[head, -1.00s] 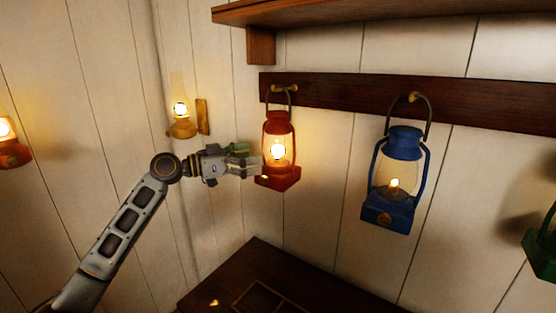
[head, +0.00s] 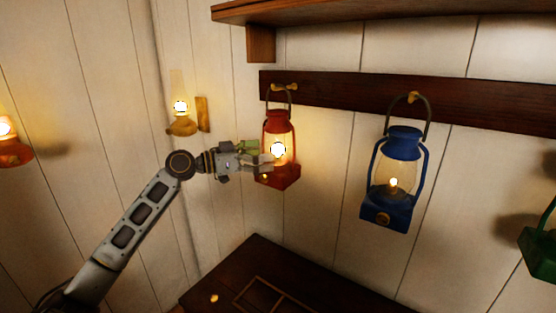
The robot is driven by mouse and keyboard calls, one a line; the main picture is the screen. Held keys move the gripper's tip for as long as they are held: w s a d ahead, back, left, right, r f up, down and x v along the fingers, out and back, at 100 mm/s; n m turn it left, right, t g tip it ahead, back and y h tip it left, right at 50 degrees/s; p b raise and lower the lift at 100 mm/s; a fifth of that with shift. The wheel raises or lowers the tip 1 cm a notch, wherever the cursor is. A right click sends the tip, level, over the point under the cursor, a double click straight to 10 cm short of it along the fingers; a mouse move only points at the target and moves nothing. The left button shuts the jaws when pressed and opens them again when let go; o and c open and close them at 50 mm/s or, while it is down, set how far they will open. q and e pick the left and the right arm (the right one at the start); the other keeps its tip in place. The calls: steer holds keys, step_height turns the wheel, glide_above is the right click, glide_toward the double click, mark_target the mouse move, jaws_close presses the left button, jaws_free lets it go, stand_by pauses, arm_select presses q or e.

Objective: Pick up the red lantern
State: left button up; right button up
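The red lantern (head: 281,174) hangs by its wire handle from a peg on the dark wall rail, with its flame glowing. My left gripper (head: 268,160) comes in from the left at the height of the lantern's glass. Its fingers are spread, one above the other in the picture, and their tips overlap the lantern's left side. I cannot tell whether the fingertips touch the lantern. My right gripper is not in view.
A blue lantern (head: 401,146) hangs from the same rail (head: 340,93) to the right. A green lantern (head: 540,243) is cut off at the right edge. A brass wall lamp (head: 181,126) is behind my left arm. A dark wooden surface (head: 245,265) lies below, and a shelf (head: 330,12) above.

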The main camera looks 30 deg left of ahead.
mark_target(278, 149)
arm_select(q)
steer(key=shift+w+d+r+p, duration=0.3)
steer(key=shift+w+d+p, duration=0.05)
steer(key=shift+w+d, duration=0.05)
steer(key=shift+r+p+x, duration=0.2)
steer(key=shift+p+x, duration=0.35)
steer(key=shift+x, duration=0.3)
steer(key=shift+w+d, duration=0.4)
steer(key=shift+w, duration=0.05)
steer(key=shift+w+d+f+p, duration=0.2)
steer(key=shift+w+d+p, duration=0.05)
steer(key=shift+p, duration=0.1)
steer(key=shift+c, duration=0.3)
steer(key=c, duration=1.4)
steer(key=shift+r, duration=0.15)
steer(key=shift+c, duration=0.9)
